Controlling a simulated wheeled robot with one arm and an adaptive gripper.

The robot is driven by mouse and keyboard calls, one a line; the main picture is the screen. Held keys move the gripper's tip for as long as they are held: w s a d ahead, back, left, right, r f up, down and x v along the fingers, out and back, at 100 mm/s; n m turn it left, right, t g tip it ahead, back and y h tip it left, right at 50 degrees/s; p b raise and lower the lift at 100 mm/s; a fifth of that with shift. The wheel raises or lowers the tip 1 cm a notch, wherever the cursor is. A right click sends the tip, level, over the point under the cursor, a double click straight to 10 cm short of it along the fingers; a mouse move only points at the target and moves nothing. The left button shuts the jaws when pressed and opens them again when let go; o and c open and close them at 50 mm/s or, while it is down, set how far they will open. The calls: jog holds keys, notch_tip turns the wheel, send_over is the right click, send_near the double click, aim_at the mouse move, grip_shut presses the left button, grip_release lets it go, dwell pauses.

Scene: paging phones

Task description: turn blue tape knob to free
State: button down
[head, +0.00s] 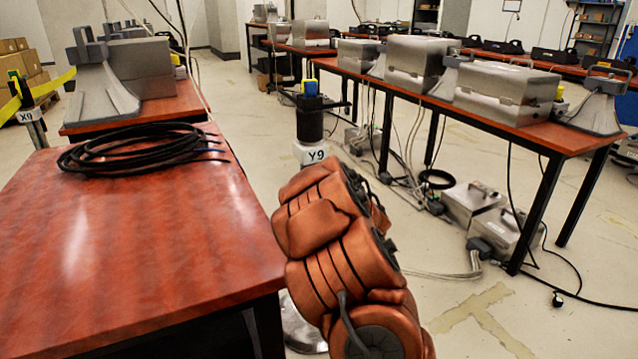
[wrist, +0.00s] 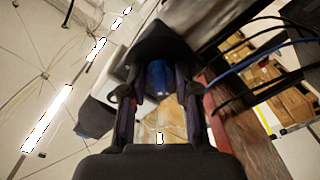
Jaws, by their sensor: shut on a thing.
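The blue knob (wrist: 158,78) sits between the fingers of my gripper (wrist: 159,98) in the wrist view, with a dark housing around its far side. My gripper is shut on it. The knob's markings and its turned position cannot be read. In the head view, a black post top (head: 310,123) stands above a white sign marked Y9 (head: 312,154), with a small blue and yellow piece showing at its top. My orange arm covers the lower part, and my gripper's fingers cannot be made out there.
A red-brown table (head: 150,245) with coiled black cables (head: 135,150) is close on the left. A post marked X9 (head: 32,115) with yellow tape stands at far left. A long table (head: 480,108) with metal cases runs along the right.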

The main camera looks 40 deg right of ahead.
dwell(0.5)
jog(key=c, duration=1.2)
grip_release()
jog(key=shift+s, duration=0.1)
jog(key=v, duration=0.7)
jog(key=shift+s+a, duration=0.1)
